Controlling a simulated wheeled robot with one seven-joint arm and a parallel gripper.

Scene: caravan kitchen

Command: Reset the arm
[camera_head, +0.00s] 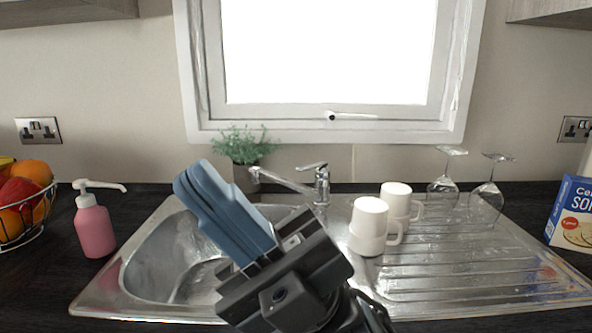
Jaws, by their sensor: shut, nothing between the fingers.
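My gripper (198,182) is in the middle of the head view, in front of the metal sink (150,262). Its blue fingers lie close together and point up and to the left. They are shut with nothing between them. My dark wrist and arm reach up from the bottom edge and hide part of the basin and the sink's front edge.
Two white mugs (368,222) stand right of my gripper on the drainer, with two upturned glasses (486,200) behind. The tap (321,186) and plant (246,146) are at the back. A pink soap bottle (94,228) and fruit basket (43,213) stand left, a blue box (572,212) right.

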